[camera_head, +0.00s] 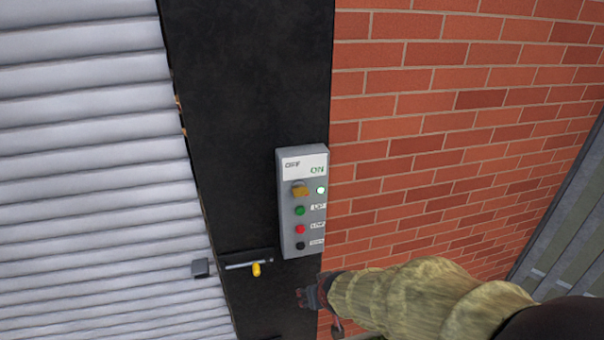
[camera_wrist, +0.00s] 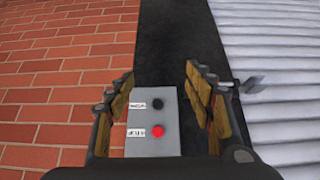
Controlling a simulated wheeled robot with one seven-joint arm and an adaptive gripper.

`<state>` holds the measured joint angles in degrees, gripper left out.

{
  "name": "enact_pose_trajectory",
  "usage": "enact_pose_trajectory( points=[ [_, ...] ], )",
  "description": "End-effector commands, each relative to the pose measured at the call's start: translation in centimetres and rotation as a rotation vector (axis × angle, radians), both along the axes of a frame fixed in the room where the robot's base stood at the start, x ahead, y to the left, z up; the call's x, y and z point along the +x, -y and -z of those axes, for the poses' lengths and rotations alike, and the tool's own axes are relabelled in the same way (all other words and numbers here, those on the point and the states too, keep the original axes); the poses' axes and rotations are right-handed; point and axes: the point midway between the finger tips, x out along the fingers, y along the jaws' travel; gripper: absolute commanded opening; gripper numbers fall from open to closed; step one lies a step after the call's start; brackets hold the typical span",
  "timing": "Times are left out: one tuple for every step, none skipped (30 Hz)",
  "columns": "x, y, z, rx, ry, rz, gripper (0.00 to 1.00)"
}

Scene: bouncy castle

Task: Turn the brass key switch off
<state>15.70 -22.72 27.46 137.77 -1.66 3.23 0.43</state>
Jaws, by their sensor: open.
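The brass key switch (camera_head: 300,189) sits near the top of a grey control box (camera_head: 287,212) on a black post in the head view. The labels OFF and ON stand above it, and a white light shows beside it. My gripper (camera_head: 308,298) is below the box, at the post's right edge. In the wrist view my gripper (camera_wrist: 160,98) is open and empty, with the box's lower end (camera_wrist: 152,143) between its fingers in the picture. The key switch is out of the wrist view.
A latch bar with a yellow knob (camera_head: 256,269) sits on the post, below and left of the box. A ribbed white shutter (camera_head: 90,150) is at the left. A brick wall (camera_head: 450,110) is at the right, with slatted grey panels at the far right.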

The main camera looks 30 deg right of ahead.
Motion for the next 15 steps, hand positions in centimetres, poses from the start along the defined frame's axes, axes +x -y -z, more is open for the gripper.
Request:
enact_pose_trajectory(
  points=[
    [1.1,0.8,-1.0,-0.013,0.048,0.009,0.53],
    [1.9,1.2,-1.4,-0.023,0.087,0.013,0.53],
    [3.0,1.7,-1.9,-0.036,0.141,0.017,0.53],
    [3.7,2.1,-2.3,-0.047,0.181,0.019,0.53],
    [4.5,2.4,-2.8,-0.059,0.224,0.02,0.53],
    [5.5,2.8,-3.5,-0.074,0.283,0.021,0.53],
    [6.2,3.1,-4.1,-0.087,0.329,0.022,0.53],
    [6.9,3.3,-4.7,-0.098,0.376,0.021,0.53],
    [7.8,3.5,-5.7,-0.115,0.443,0.019,0.53],
    [8.4,3.6,-6.5,-0.127,0.492,0.016,0.53],
    [9.0,3.7,-7.4,-0.14,0.542,0.014,0.53],
    [9.7,3.8,-8.9,-0.157,0.609,0.01,0.53],
    [10.1,3.8,-10.2,-0.169,0.659,0.009,0.53],
    [10.5,3.9,-11.3,-0.18,0.704,0.006,0.53],
    [10.9,3.9,-12.9,-0.195,0.762,0.004,0.53]
  ],
)
